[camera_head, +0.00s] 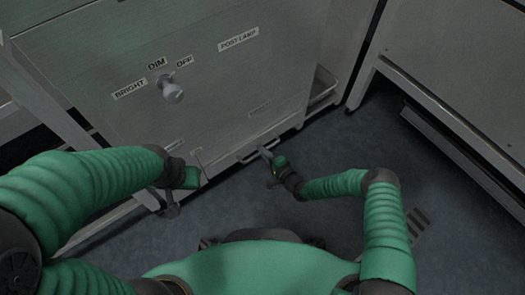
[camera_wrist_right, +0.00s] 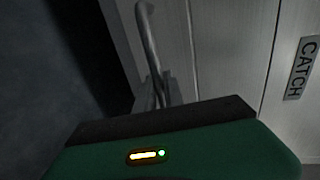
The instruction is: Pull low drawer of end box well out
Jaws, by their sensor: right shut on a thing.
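The end box (camera_head: 90,65) is a grey metal cabinet front filling the upper left of the head view. A bar handle (camera_head: 245,158) runs along its bottom edge, and it also shows in the right wrist view (camera_wrist_right: 148,35). The low drawer's outline is too dark to make out, so I cannot tell how far out it is. My right gripper (camera_head: 267,155) is at the handle, shut on the bar; in the right wrist view the jaws (camera_wrist_right: 157,95) meet at its near end. My left gripper (camera_head: 172,208) hangs low by the box's lower left, its jaws unclear.
A knob (camera_head: 172,91) with BRIGHT, DIM, OFF labels sticks out of the panel, near a POST LAMP label (camera_head: 238,39). A CATCH label (camera_wrist_right: 301,68) shows in the right wrist view. Another cabinet (camera_head: 450,60) stands right; dark floor lies between.

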